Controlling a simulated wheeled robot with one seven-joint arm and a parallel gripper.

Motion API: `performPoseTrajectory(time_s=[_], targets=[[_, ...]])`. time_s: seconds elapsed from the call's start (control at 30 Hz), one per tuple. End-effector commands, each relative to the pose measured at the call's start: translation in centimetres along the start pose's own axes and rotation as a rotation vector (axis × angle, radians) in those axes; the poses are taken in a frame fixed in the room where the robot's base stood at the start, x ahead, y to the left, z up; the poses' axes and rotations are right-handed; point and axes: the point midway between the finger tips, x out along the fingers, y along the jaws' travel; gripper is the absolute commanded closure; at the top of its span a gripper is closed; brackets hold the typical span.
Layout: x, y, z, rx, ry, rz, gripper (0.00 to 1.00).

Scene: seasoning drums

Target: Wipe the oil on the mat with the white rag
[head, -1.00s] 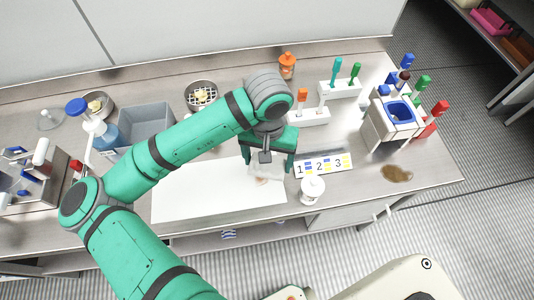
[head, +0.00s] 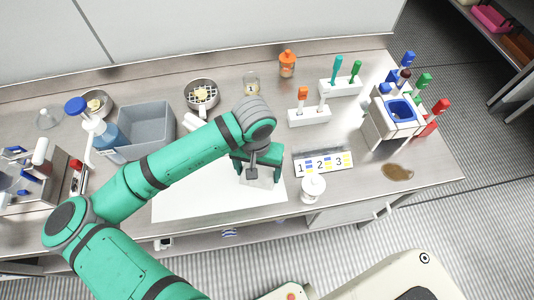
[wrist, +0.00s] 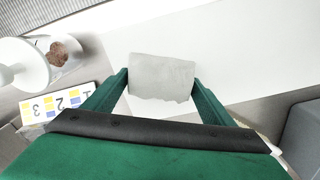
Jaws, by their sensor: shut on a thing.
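The white rag (wrist: 161,78) is between the fingers of my gripper (wrist: 160,86) in the wrist view, looking pale grey and spanning the gap. In the head view my gripper (head: 259,170) is shut on the rag (head: 259,180), low over the right part of the white mat (head: 195,195). The rag seems to lie on or just above the mat; exact contact is unclear. No oil stain shows on the visible mat; the part under the rag and arm is hidden.
A white-lidded jar (head: 313,187) and a numbered card (head: 323,163) stand close right of the mat. A brown puddle (head: 398,172) lies on the counter farther right. A grey bin (head: 146,130) stands behind the mat, with a glass jar (head: 251,84) at the back.

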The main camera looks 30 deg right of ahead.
Motion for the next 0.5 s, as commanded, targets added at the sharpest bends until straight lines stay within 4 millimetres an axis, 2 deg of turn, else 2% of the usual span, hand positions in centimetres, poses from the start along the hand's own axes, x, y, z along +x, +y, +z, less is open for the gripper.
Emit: performPoseTrajectory(time_s=[0.17,0.23,0.5], targets=[[-0.1,-1.2,0.7,-0.006,-0.001,-0.006,0.44],[0.1,-0.3,0.3,0.000,-0.001,0.000,0.44],[0.0,0.9,-0.7,-0.009,0.000,0.001,0.44]])
